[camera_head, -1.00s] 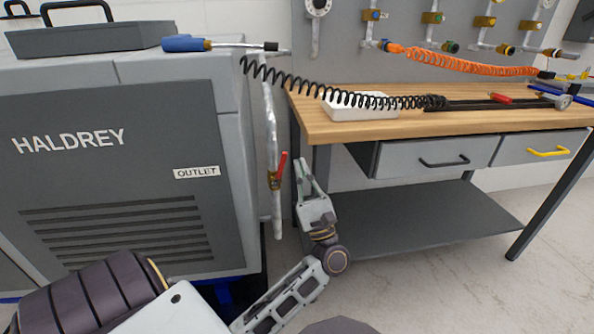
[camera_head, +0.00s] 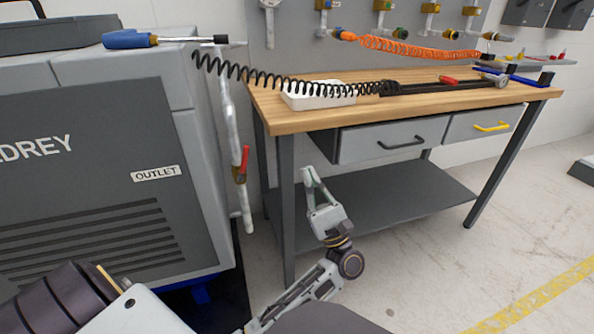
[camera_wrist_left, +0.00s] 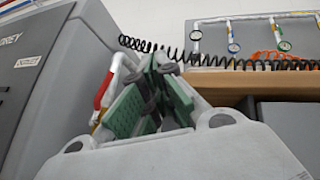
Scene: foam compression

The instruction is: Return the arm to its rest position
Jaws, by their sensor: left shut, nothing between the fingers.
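My left gripper (camera_head: 309,174) shows in the head view, low in front of the workbench and right of the red valve handle (camera_head: 243,160). Its fingers are shut and empty, pointing up. In the left wrist view the gripper (camera_wrist_left: 152,72) fills the middle, its green-padded fingers close together. The red handle (camera_wrist_left: 104,88) appears behind it on the left there. The gripper seems apart from the pipe and the bench. My right gripper is in neither view.
The grey compressor (camera_head: 90,170) labelled OUTLET stands left. Its outlet pipe (camera_head: 231,120) hangs beside the bench (camera_head: 300,118). A black coiled hose (camera_head: 270,82) spans from the compressor top to the bench. The lower shelf (camera_head: 400,200) is bare. Open floor (camera_head: 440,270) lies right.

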